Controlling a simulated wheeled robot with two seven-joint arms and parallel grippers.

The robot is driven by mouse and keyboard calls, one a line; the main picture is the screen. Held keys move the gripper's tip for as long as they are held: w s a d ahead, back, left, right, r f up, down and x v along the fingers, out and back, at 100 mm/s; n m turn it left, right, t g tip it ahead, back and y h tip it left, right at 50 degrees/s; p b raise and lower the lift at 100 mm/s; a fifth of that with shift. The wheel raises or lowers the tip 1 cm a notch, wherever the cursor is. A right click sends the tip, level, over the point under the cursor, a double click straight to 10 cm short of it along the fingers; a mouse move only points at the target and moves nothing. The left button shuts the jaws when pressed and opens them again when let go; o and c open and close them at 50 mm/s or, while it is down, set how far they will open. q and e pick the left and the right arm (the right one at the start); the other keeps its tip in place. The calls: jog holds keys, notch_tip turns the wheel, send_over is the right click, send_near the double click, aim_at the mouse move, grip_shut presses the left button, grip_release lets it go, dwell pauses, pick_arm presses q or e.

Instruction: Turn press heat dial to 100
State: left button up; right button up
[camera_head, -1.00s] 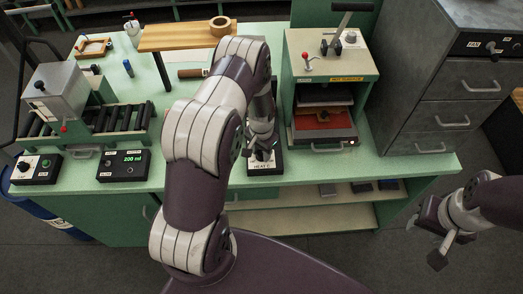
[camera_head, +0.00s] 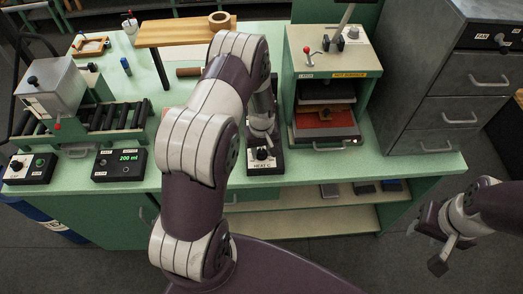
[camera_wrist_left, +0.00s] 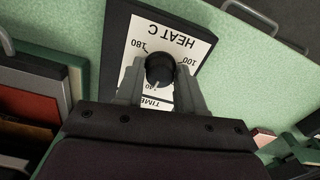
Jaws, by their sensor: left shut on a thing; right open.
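The heat dial (camera_wrist_left: 160,69) is a round black knob on a white plate (camera_wrist_left: 192,49) marked HEAT C, with 180 and 100 at its two sides. My left gripper (camera_wrist_left: 159,84) has its fingers on both sides of the knob, shut on it. A pale mark on the knob points toward the partly hidden label on the gripper's side. In the head view the heat panel (camera_head: 265,169) stands at the bench front, with my left gripper (camera_head: 263,147) over its dial. My right gripper (camera_head: 441,247) is open and empty, off the bench at right.
The press (camera_head: 331,72) stands right of the heat panel, with a red-lined opening. A grey drawer cabinet (camera_head: 455,70) stands at right.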

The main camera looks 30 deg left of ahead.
pick_arm(q)
jog(key=n+b, duration=0.1)
jog(key=n, duration=0.5)
jog(key=n+b, duration=0.1)
jog(key=n, duration=0.5)
jog(key=shift+n, duration=0.3)
jog(key=n+b, duration=0.1)
jog(key=n, duration=0.5)
jog(key=shift+w, duration=0.1)
jog(key=n, duration=0.6)
jog(key=shift+r, duration=0.1)
jog(key=shift+n+b, duration=0.3)
jog(key=o, duration=1)
